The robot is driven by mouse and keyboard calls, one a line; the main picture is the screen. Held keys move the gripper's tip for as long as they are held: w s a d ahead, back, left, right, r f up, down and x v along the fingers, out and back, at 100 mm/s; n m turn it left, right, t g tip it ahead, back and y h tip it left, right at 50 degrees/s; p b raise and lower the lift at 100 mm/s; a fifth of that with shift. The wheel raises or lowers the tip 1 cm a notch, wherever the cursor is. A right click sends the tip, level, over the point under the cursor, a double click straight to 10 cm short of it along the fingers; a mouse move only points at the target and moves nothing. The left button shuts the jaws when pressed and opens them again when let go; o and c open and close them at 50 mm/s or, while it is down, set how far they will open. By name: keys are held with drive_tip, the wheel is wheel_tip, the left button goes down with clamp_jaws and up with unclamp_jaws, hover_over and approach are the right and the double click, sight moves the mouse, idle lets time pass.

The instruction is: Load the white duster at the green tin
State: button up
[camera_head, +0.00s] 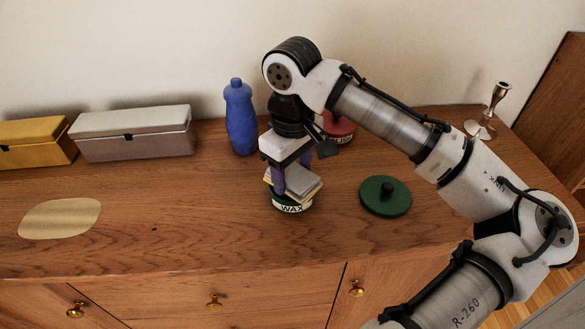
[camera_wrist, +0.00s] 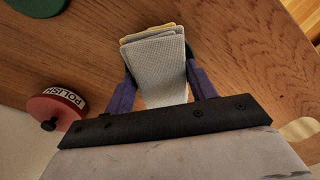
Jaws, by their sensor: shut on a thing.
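The green tin (camera_head: 292,206), labelled WAX, stands on the wooden cabinet top. My gripper (camera_head: 293,187) is above it, shut on the white duster (camera_head: 301,182). The duster is a folded pad with a yellowish layer at its edge, held just over or on the tin; I cannot tell whether they touch. In the wrist view the duster (camera_wrist: 155,62) sits between the purple fingers of my gripper (camera_wrist: 160,80). A green lid (camera_head: 385,196) with a dark knob lies to the right of the tin.
A red POLISH tin (camera_head: 338,126) stands behind my gripper, a blue bottle (camera_head: 240,118) to its left. A grey box (camera_head: 132,134) and a yellow box (camera_head: 38,142) stand at the back left. A brass candlestick (camera_head: 487,118) is at the right. A pale flat patch (camera_head: 59,218) lies front left.

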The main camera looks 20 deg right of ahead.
sight(293, 172)
drive_tip(key=shift+r+p, duration=3.4)
drive_tip(key=shift+r, duration=0.15)
drive_tip(key=shift+f, duration=0.1)
